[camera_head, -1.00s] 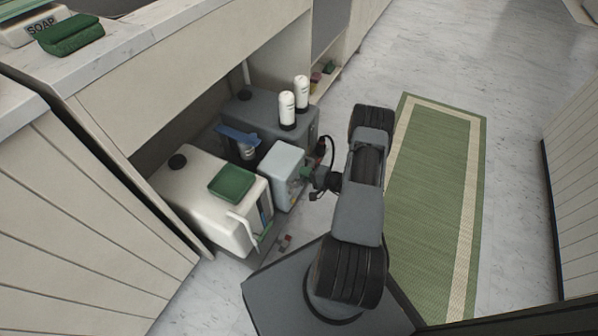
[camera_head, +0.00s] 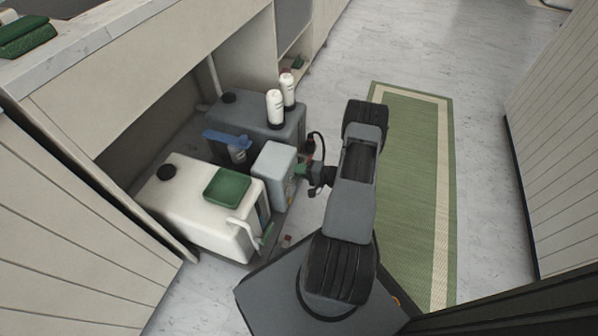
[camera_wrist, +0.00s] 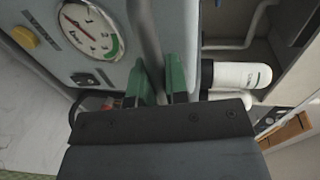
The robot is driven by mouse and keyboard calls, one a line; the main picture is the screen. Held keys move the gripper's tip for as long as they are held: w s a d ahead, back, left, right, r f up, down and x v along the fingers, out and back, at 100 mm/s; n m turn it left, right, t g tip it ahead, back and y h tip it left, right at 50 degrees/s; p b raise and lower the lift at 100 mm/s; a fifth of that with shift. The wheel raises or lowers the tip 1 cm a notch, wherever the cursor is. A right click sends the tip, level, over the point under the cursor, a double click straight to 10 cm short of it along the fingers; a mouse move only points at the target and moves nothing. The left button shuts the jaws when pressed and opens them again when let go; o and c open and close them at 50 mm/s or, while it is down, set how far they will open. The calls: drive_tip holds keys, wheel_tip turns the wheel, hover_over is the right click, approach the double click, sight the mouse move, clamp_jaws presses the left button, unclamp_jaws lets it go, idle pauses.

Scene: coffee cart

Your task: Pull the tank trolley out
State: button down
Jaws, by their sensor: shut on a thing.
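The tank trolley (camera_head: 279,214) is a low dark base that shows only in part under its load, partly inside the open counter bay. It carries a white tank (camera_head: 185,222), a dark grey tank (camera_head: 268,132) and a pale blue-grey box (camera_head: 270,178). My gripper (camera_head: 304,171) is at the outer side of the box. In the wrist view its green fingers (camera_wrist: 161,82) are shut on a grey bar handle (camera_wrist: 147,30). The box's gauge (camera_wrist: 90,27) shows beside it. Where the bar joins the trolley is hidden.
A green tray (camera_head: 228,186) lies on the white tank. Two white bottles (camera_head: 275,108) stand on the grey tank. A green rug (camera_head: 410,190) covers the aisle floor; a panelled wall (camera_head: 560,110) bounds the right.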

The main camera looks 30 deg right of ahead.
drive_tip(key=c, duration=1.1)
unclamp_jaws()
drive_tip(key=p+v, duration=0.3)
drive_tip(key=v, duration=1.1)
